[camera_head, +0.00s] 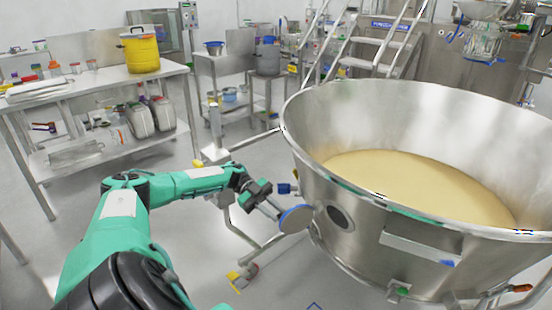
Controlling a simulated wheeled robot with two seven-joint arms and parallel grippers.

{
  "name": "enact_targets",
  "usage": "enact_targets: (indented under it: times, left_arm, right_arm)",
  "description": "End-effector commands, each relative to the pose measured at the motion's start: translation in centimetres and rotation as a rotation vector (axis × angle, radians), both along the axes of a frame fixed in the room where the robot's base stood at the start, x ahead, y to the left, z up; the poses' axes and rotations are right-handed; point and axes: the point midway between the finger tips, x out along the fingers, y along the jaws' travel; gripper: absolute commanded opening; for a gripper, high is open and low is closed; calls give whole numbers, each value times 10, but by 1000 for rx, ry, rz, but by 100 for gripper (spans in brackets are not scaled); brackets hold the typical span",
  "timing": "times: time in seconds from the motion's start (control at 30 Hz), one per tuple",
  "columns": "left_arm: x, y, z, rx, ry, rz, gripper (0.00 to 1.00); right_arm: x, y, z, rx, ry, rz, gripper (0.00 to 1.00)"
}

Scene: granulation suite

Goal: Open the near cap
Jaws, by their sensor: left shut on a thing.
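The large steel bowl (300,150) stands at the right and holds pale yellow powder (425,183). A dark round port (340,218) shows in its near side wall. The near cap (296,219), a grey disc with a blue rim, stands just left of this port and apart from it, so the port is uncovered. My left gripper (276,210) reaches in from the left and is shut at the cap's left edge. The exact grip of the fingers is too small to make out. My right gripper is not in view.
A steel bench (95,85) with a yellow container (140,50) stands at the back left. A steel trolley (225,55) and a stair (375,45) stand behind the bowl. The bowl's frame has a yellow foot pedal (235,280). Floor left of the bowl is mostly clear.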

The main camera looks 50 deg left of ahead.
Motion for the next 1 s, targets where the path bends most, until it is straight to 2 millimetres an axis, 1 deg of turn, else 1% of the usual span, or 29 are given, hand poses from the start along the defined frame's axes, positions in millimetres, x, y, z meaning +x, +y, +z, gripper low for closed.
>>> enact_targets:
  times: [0.03, 0.2, 0.67, 0.7, 0.73, 0.77, 1.0]
  left_arm:
    - [6, -1, 6, -8, -12, 12, 0]
    - [7, -2, 7, -11, -15, 12, 0]
    - [8, -4, 8, -15, -19, 8, 0]
    - [8, -4, 8, -15, -19, 8, 29]
    - [8, -4, 8, -15, -19, 8, 35]
    - [8, -4, 8, -15, -18, 7, 38]
    - [7, -3, 6, -11, -15, 8, 38]
  right_arm:
    - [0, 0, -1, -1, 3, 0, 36]
    - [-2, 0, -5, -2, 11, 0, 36]
    - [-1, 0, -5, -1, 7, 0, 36]
    - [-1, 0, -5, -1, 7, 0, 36]
    - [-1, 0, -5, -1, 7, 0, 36]
    - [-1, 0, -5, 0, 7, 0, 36]
    - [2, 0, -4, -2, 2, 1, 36]
